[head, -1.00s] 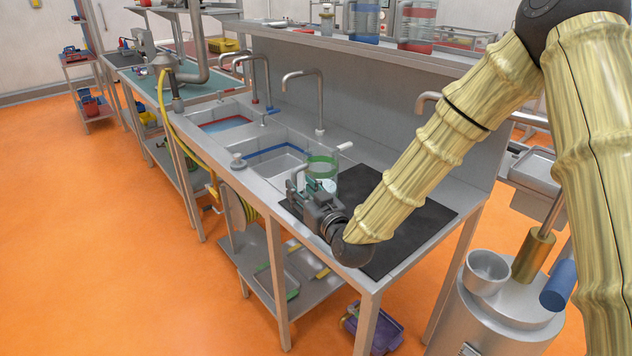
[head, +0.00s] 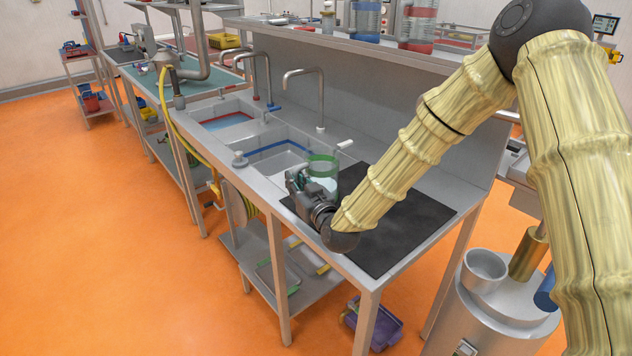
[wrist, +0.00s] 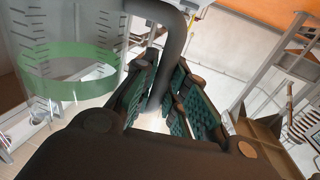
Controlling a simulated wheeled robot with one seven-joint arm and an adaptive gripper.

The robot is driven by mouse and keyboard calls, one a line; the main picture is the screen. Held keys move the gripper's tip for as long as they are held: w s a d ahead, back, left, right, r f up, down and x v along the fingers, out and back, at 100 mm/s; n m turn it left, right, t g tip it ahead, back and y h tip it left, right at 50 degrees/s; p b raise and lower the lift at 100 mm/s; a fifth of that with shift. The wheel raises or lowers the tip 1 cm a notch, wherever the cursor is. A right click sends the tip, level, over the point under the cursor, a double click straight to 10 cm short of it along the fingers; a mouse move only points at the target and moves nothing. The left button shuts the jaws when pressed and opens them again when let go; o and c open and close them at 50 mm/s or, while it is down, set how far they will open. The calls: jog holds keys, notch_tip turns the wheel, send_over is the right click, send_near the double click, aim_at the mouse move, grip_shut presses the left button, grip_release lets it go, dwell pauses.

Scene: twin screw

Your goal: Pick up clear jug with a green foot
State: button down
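The clear jug (head: 323,180) stands on the metal counter by the back left corner of a black mat. Its green band (head: 322,160) shows near the upper end in the head view. In the wrist view the jug (wrist: 70,30) fills the left side, clear with dark graduation marks and a green band. A dark grey curved bar, seemingly the jug's handle (wrist: 172,60), runs down between my finger pads. My gripper (wrist: 165,95) looks open, its teal-padded fingers either side of that bar. In the head view my gripper (head: 299,180) is at the jug's left front.
The black mat (head: 400,235) is otherwise bare. The sink basins (head: 272,160) with taps lie left of the jug. A shelf (head: 350,50) with blue and red-banded containers runs above the back panel. A purple bin (head: 375,325) sits below the counter.

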aim_at(296, 172)
jog(key=shift+r, duration=0.2)
dwell(0.3)
jog(key=shift+r+b, duration=0.3)
jog(key=shift+r, duration=0.2)
jog(key=shift+r+b, duration=0.3)
jog(key=shift+r, duration=0.65)
jog(key=s+a+r+b, duration=0.1)
jog(key=s+a+b, duration=0.2)
jog(key=s+a, duration=0.7)
jog(key=shift+s+a+r, duration=0.25)
jog(key=shift+s+r, duration=0.15)
jog(key=shift+s, duration=0.65)
jog(key=shift+a, duration=0.1)
